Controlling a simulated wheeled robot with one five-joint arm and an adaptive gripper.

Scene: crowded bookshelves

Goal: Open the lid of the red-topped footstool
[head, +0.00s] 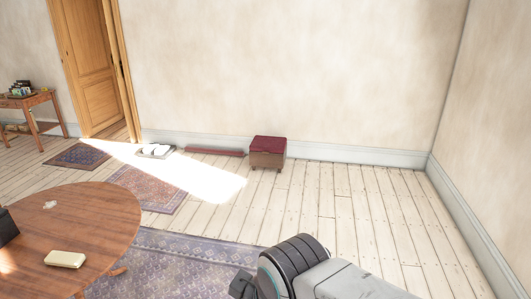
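The red-topped footstool (267,158) stands on the floor against the far wall, a little right of the middle in the head view. It has a dark red top (268,143), a brown body and short legs. The lid lies flat and looks closed. My arm shows at the bottom edge, on the near side and well apart from the footstool. My gripper's fingers cannot be made out in this view.
A round wooden table (110,215) stands at the near left over a patterned rug (185,262). A small tray (156,151) and a long red item (213,152) lie left of the footstool. Bare floor (345,200) is clear in front and right.

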